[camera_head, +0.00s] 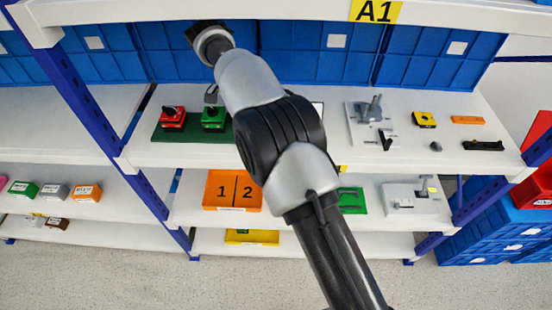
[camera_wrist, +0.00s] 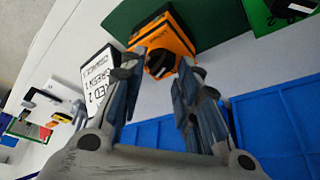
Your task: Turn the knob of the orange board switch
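The orange board switch (camera_wrist: 165,40) shows at the top centre of the wrist view, an orange box with a black rotary knob (camera_wrist: 160,63). It sits at the edge of a dark green board (camera_wrist: 135,17). My gripper (camera_wrist: 160,68) is open and empty, with one finger on each side of the knob in the picture. I cannot tell whether a finger touches the knob. In the head view my arm hides the orange switch and most of my gripper.
A green switch (camera_head: 213,118) and a red switch (camera_head: 172,117) stand on the green board (camera_head: 190,134). A white printed card (camera_wrist: 100,82) is beside the orange switch. Blue bins (camera_head: 295,50) line the shelf's back. The shelf above (camera_head: 250,12) overhangs.

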